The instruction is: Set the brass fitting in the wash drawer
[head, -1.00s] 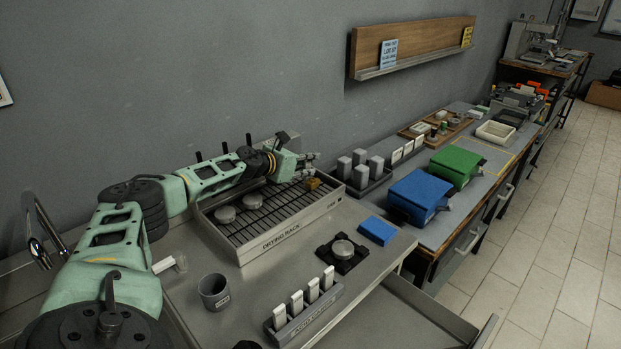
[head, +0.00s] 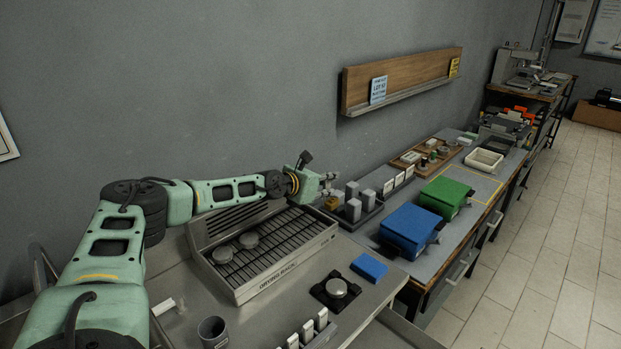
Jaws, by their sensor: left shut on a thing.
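My left gripper (head: 331,189) is beyond the far right end of the drying rack. It is shut on the small brass fitting (head: 331,203), which shows just below the fingers at the rack's far right corner. The fitting appears to be held up off the rack. An open drawer (head: 408,334) shows only in part at the bottom edge of the head view, under the front of the steel counter. I cannot read a label on it. My right gripper is not in view.
The drying rack (head: 283,279) holds two round grey pieces. A tray of grey blocks (head: 362,216) stands close to the gripper. A blue block (head: 369,267), a black base with a round piece (head: 336,291), a grey cup (head: 212,331) and a holder with white pieces (head: 322,340) occupy the counter.

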